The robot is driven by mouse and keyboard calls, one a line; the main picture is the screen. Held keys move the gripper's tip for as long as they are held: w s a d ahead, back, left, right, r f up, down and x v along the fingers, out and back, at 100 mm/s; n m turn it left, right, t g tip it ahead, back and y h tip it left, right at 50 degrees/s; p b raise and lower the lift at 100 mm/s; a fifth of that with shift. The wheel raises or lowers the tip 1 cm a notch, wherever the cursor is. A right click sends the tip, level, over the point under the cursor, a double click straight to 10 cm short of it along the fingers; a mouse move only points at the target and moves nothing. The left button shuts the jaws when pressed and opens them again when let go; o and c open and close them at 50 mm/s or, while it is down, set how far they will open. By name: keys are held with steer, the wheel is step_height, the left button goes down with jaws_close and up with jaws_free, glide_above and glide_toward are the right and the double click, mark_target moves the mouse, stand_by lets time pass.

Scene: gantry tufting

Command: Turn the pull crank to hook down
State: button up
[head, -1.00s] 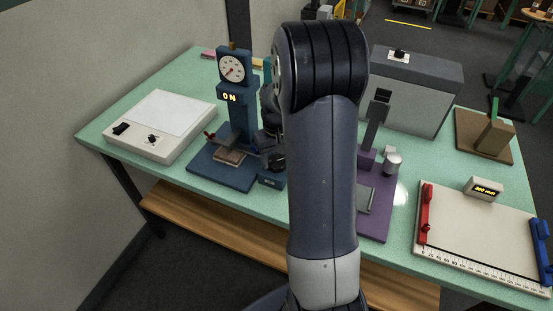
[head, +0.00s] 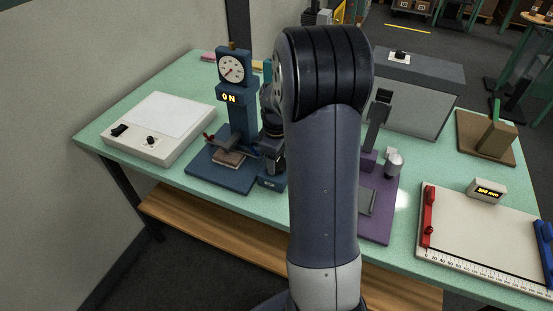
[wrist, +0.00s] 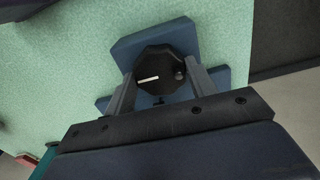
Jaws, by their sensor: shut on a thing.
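The pull crank, a black many-sided dial (wrist: 157,64) with a white line and a small round grip on its right, sits on a blue base in the wrist view. My gripper (wrist: 163,78) is shut on the crank, with one finger on each side of it. The white line lies nearly level, tilted slightly up to the right. In the head view the blue pull tester (head: 232,120) carries a round gauge and a display reading ON. My gripper (head: 273,172) is at its right side, partly behind my arm. The crank is hidden there, and I cannot make out the hook.
A white-topped panel (head: 155,128) with switches stands left of the tester. A purple-based device (head: 376,222) is close on the right, behind my arm. A grey box (head: 420,95) stands behind it. A measuring board (head: 480,232) with red and blue clamps lies at the right.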

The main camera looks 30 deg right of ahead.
steer(key=shift+r, duration=0.1)
stand_by(0.5)
steer(key=o, duration=1)
step_height(320, 180, up, 11)
steer(key=shift+f+b, duration=0.15)
steer(key=shift+b, duration=0.25)
steer(key=shift+f, duration=0.1)
step_height(320, 180, down, 11)
steer(key=shift+r+p, duration=0.1)
steer(key=shift+p, duration=0.35)
steer(key=shift+r, duration=0.1)
